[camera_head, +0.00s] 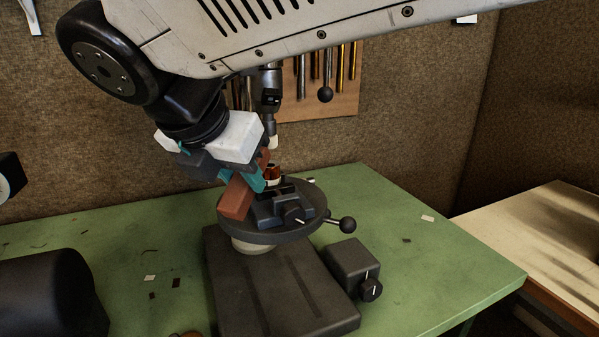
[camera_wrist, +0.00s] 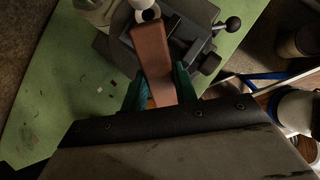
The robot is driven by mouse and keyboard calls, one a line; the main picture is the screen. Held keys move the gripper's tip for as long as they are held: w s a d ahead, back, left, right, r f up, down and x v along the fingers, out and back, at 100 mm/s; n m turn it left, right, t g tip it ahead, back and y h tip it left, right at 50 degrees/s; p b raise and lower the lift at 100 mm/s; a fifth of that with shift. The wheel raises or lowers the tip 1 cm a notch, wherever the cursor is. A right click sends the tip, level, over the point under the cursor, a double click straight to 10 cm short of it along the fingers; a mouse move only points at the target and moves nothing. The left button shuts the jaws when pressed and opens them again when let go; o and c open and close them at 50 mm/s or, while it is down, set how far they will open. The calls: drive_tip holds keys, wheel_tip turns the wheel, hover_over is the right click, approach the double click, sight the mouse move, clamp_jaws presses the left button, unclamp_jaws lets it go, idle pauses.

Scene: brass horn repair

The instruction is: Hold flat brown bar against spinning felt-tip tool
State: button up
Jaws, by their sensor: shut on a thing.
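The flat brown bar (camera_head: 237,198) is a reddish-brown block, tilted in the head view. My gripper (camera_head: 256,180) is shut on it with teal fingers. In the wrist view the bar (camera_wrist: 152,50) runs up and away between both fingers of my gripper (camera_wrist: 160,88). The felt-tip tool (camera_head: 271,115) is a dark upright spindle with a pale tip, above the round table of the machine. In the wrist view a white round tip (camera_wrist: 148,14) shows at the bar's far end. I cannot tell whether they touch or whether the tool spins.
A dark vise (camera_head: 282,207) with a ball-ended lever (camera_head: 347,225) sits on the round table, close beside the bar. The green bench (camera_head: 420,265) is mostly clear at right. A dark cylinder (camera_head: 45,290) lies at left.

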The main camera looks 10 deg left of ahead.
sight(226, 208)
drive_tip(key=shift+w+d, duration=0.1)
drive_tip(key=shift+w, duration=0.5)
idle(1.1)
drive_tip(key=shift+s, duration=0.1)
drive_tip(key=shift+s+a, duration=0.25)
drive_tip(key=shift+s, duration=0.85)
drive_tip(key=shift+s+a, duration=0.25)
drive_tip(key=shift+s, duration=0.9)
drive_tip(key=shift+s+a, duration=0.25)
drive_tip(key=shift+s, duration=0.85)
